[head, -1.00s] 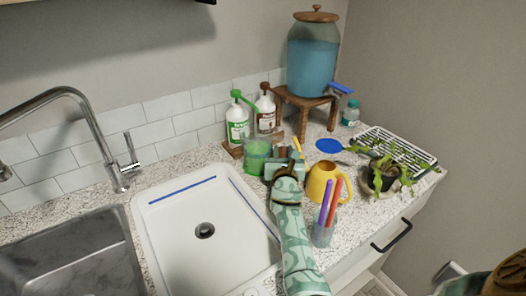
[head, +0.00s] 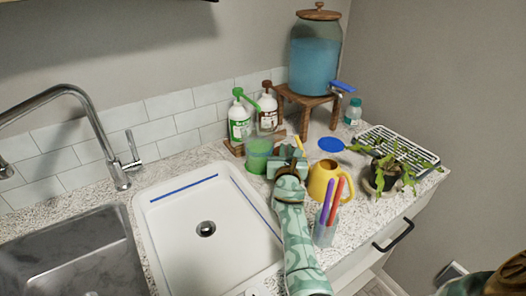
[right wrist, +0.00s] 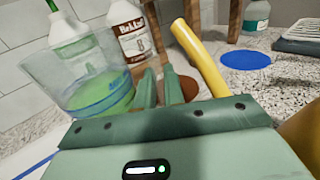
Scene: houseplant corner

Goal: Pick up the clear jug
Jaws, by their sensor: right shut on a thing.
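The clear jug (head: 257,157) holds green liquid and stands upright near the back of the counter, just right of the white basin. It also shows at the left in the right wrist view (right wrist: 88,82). My right gripper (head: 284,158) is at the jug's right side, its fingers close together and shut on it. In the right wrist view the fingers (right wrist: 162,88) reach the jug's near right side; the exact grip spot, likely its handle, is hard to see. I cannot tell whether the jug's base touches the counter. My left gripper is not in view.
A green-labelled bottle (head: 239,126) and a brown-labelled bottle (head: 267,112) stand behind the jug. A yellow watering can (head: 321,181) and a cup with pens (head: 326,233) are close to my right arm. A drink dispenser (head: 314,65) stands on a wooden stool (head: 307,101).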

